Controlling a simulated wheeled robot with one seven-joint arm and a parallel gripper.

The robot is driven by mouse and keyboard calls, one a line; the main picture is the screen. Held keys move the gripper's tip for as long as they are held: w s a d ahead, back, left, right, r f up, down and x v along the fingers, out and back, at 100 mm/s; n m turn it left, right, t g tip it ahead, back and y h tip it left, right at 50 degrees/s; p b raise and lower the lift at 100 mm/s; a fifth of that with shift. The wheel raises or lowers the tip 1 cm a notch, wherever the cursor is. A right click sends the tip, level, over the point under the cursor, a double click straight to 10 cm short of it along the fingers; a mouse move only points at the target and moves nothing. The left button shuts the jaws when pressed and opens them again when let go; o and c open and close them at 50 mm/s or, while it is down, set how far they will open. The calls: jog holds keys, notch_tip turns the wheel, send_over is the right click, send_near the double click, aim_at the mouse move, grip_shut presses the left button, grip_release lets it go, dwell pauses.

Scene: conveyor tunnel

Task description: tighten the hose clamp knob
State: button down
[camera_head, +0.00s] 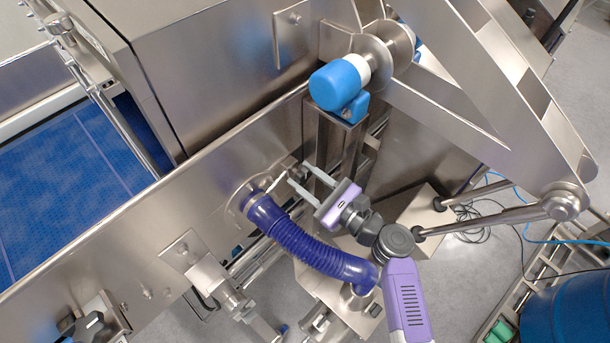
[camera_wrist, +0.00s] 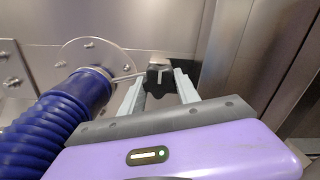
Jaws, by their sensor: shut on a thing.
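The black hose clamp knob (camera_wrist: 160,74) sits between the two pale fingers of my gripper (camera_wrist: 158,80) in the wrist view. My gripper is shut on it. A thin metal rod (camera_wrist: 128,76) runs from the knob to the hose end. The ribbed blue-purple hose (camera_wrist: 58,118) meets a round bolted flange (camera_wrist: 97,52) on the steel wall, left of the fingers. In the head view the hose (camera_head: 305,247) curves down from the wall, and my gripper (camera_head: 298,173) reaches to just right of its upper end. I cannot make out the knob clearly there.
The steel side wall (camera_head: 150,222) of the conveyor runs diagonally behind the hose. A blue-capped unit (camera_head: 337,84) on a steel post stands above my gripper. Steel brackets (camera_head: 205,275) stick out at lower left. A steel column (camera_wrist: 224,55) stands close right of the fingers in the wrist view.

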jog(key=shift+d+f, duration=0.1)
jog(key=c, duration=0.9)
grip_release()
jog(key=shift+b+v, duration=0.7)
jog(key=shift+v, duration=3.2)
